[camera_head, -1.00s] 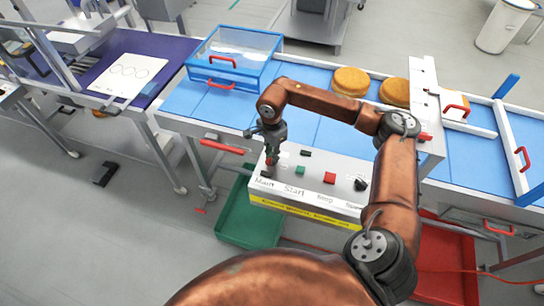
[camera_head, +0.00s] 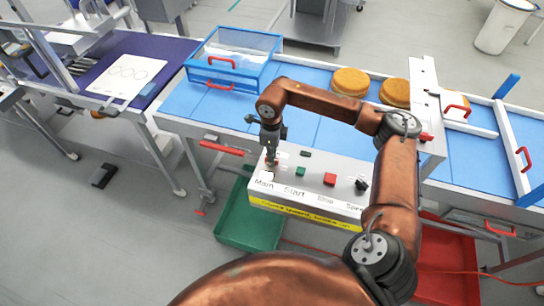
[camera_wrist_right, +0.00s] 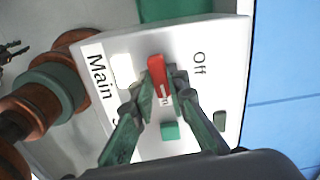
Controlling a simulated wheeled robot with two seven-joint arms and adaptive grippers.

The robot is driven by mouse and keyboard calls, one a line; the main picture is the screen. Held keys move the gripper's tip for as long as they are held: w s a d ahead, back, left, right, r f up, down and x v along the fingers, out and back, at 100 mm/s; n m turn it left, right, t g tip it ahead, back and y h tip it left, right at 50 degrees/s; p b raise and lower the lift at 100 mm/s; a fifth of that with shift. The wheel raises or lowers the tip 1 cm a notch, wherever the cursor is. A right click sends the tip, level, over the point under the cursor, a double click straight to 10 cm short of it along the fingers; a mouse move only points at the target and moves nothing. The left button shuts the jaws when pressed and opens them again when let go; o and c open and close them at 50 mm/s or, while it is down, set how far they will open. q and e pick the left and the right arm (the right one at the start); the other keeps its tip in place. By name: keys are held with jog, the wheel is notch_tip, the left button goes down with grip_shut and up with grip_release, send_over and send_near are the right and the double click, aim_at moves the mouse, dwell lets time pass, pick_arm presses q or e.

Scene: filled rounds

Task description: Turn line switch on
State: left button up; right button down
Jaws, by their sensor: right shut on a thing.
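The line switch is a red lever (camera_wrist_right: 157,73) on the light control panel (camera_head: 279,196), by the "Main" label (camera_wrist_right: 97,78). My right gripper (camera_head: 271,160) is over the panel's left end. In the wrist view my right gripper (camera_wrist_right: 161,96) is shut on the red lever, one finger on each side. An "Off" label (camera_wrist_right: 199,57) is beyond the lever; another label between the fingers is partly hidden. In the head view the gripper mostly hides the lever. My left gripper is not in view.
The panel also holds a green button (camera_head: 300,171), a red button (camera_head: 329,179) and a black knob (camera_head: 362,184). Behind is a blue conveyor (camera_head: 196,98) with a clear-lidded blue box (camera_head: 235,57) and round cakes (camera_head: 350,81). A green bin (camera_head: 240,219) stands below.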

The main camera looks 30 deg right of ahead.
jog(key=shift+w+r+m, duration=0.1)
jog(key=shift+m, duration=0.4)
jog(key=c, duration=1.9)
grip_release()
notch_tip(320, 180, up, 12)
jog(key=shift+f, duration=0.1)
